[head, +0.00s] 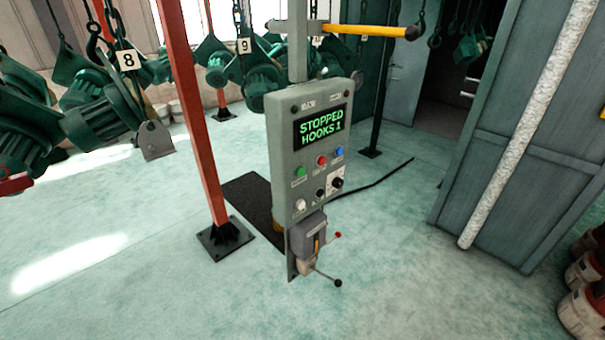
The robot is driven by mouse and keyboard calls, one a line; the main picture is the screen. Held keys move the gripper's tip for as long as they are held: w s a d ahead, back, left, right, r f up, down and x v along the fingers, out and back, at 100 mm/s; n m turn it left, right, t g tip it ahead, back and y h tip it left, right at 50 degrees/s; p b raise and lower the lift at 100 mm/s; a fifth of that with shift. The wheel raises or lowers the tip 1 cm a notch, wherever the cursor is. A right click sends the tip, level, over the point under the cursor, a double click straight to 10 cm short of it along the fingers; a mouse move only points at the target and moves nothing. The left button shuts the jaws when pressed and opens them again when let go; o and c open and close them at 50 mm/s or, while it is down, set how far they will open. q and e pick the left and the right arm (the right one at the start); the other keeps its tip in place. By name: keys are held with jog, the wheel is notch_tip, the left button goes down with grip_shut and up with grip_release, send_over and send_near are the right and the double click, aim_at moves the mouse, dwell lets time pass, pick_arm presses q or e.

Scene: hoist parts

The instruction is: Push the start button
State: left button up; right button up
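A grey control panel (284,130) stands upright near the middle of the head view. Its screen (321,126) shows green text reading "STOPPED HOOKS 1". Below the screen are a green button (300,172) on the left, a red button (321,161) in the middle and a blue button (339,151) on the right. The small labels under them are too blurred to read, so I cannot confirm which one is marked start. A white knob (300,205) and a black knob (337,183) sit lower down.
An orange-red post (195,120) stands left of the panel. Green hoist parts (95,110) hang at the left, with number tags 8 and 9. The floor in front is clear.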

pick_arm(q)
grip_shut()
jog(key=shift+a, duration=0.1)
dwell(1.2)
